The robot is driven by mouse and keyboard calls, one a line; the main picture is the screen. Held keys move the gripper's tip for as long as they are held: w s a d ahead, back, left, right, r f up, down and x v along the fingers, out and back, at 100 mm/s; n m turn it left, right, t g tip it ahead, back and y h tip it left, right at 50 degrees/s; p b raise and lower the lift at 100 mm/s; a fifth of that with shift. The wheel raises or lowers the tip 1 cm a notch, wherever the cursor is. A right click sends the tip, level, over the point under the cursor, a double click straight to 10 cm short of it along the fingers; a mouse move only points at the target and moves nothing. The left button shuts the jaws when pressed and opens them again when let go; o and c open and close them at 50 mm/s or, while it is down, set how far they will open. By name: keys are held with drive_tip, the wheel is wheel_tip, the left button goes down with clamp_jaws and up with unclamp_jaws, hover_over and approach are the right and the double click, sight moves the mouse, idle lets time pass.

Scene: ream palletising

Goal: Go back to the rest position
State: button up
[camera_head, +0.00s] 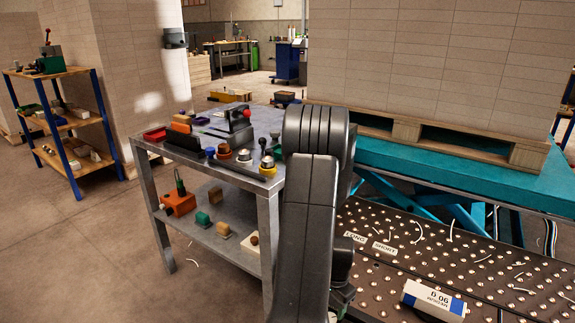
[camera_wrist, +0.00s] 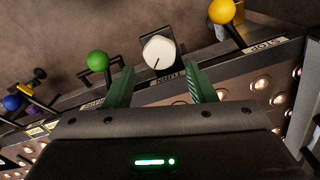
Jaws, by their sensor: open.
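My gripper (camera_wrist: 159,72) shows in the wrist view with its two green fingers apart and nothing held between them. A white knob (camera_wrist: 158,52) on a dark bracket, over a label that reads TURN, appears between and beyond the fingertips; I cannot tell whether they touch it. A green ball-topped lever (camera_wrist: 98,61) is left of the fingers, and a yellow ball-topped one (camera_wrist: 222,11) is at upper right near a STOP label. In the head view my dark arm fills the middle, and the gripper is mostly hidden behind it at the lower edge.
A ball-studded table (camera_head: 385,278) at lower right carries a white and blue ream pack (camera_head: 433,299). Behind it, a tall stack (camera_head: 430,60) stands on a wooden pallet (camera_head: 470,148) over a teal lift table (camera_head: 540,188). A cluttered metal bench (camera_head: 262,190) is left of my arm. Open floor lies at lower left.

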wheel_tip(320, 180, down, 5)
drive_tip(key=shift+b, duration=0.7)
drive_tip(key=shift+m, duration=0.3)
